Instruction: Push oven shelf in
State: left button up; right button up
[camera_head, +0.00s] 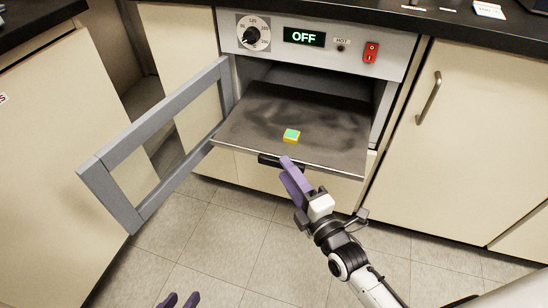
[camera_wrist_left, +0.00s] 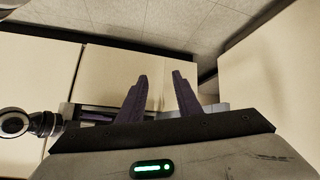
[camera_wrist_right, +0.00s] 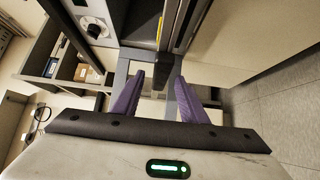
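The oven shelf (camera_head: 290,115) is a dark flat sheet, pulled partway out of the oven and level. A small yellow block with a green top (camera_head: 291,136) sits on it near the front edge. A black handle (camera_head: 268,159) is at the shelf's front. My right gripper (camera_head: 288,162) is at this handle, its purple fingers apart; in the right wrist view the dark handle (camera_wrist_right: 159,77) shows between the fingertips. Contact is unclear. My left gripper (camera_head: 180,299) is low at the picture's bottom, open and empty, away from the shelf.
The oven's grey framed door (camera_head: 110,168) stands open to the left. The control panel (camera_head: 315,42) above has a dial, an OFF display and a red switch. Cream cabinets (camera_head: 470,140) flank the oven. The tiled floor (camera_head: 235,235) in front is clear.

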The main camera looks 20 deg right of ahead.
aim_at(274, 153)
jog(key=w, duration=0.2)
jog(key=w+a+b, duration=0.1)
jog(key=w, duration=0.2)
jog(key=w+b, duration=0.1)
jog(key=w, duration=0.1)
jog(key=shift+w+a, duration=0.25)
jog(key=shift+w, duration=0.1)
jog(key=shift+c, duration=0.4)
grip_shut()
